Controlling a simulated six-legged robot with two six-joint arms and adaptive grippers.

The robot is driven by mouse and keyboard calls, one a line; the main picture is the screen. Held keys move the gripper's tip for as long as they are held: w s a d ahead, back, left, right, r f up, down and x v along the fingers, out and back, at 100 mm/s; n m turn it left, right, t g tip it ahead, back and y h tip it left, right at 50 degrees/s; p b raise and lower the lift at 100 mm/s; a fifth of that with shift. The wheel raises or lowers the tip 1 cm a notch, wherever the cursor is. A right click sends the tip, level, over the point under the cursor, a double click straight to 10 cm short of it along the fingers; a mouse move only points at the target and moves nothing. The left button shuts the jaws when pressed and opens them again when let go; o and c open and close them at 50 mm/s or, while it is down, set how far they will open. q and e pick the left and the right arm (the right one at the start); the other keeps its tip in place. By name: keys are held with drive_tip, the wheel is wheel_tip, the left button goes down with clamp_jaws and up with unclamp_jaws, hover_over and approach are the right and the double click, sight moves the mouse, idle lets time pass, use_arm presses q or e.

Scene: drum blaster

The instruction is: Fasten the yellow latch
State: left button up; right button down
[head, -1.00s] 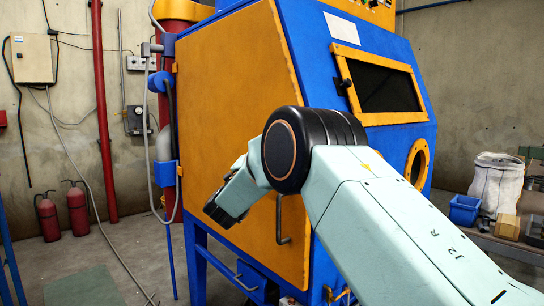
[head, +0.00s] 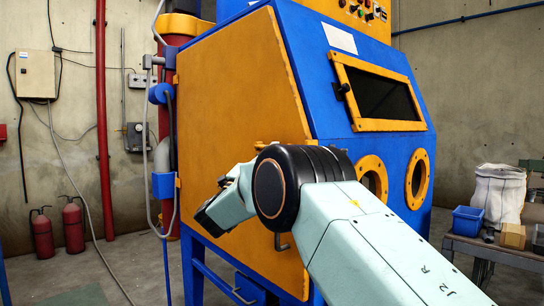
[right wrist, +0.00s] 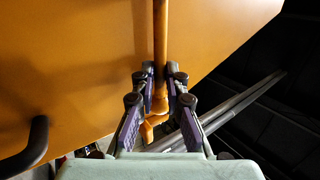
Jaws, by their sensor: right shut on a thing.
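The yellow latch (right wrist: 160,50) shows in the right wrist view as an upright bar along the orange door (right wrist: 80,60), with a bent lower end. My right gripper (right wrist: 160,74) is shut on the bar, one dark finger on each side. In the head view my right gripper (head: 207,216) is partly seen in front of the orange door (head: 235,100) of the blue cabinet; the latch cannot be made out there. A dark door handle (right wrist: 36,145) is at the left of the wrist view. My left gripper is not in view.
The blue cabinet (head: 300,60) has a dark window (head: 385,95) and round ports (head: 417,178). Two red extinguishers (head: 73,225) stand by the back wall at left. A bench (head: 500,250) with a blue bin (head: 468,219) is at right. The floor at left is mostly clear.

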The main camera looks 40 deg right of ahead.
drive_tip(key=shift+d+f+g, duration=0.15)
drive_tip(key=shift+f+g, duration=0.15)
drive_tip(key=shift+f, duration=0.05)
drive_tip(key=c, duration=1.7)
unclamp_jaws()
drive_tip(key=shift+s+d+r, duration=0.1)
drive_tip(key=shift+o, duration=0.2)
drive_tip(key=shift+r, duration=0.1)
drive_tip(key=v, duration=1.2)
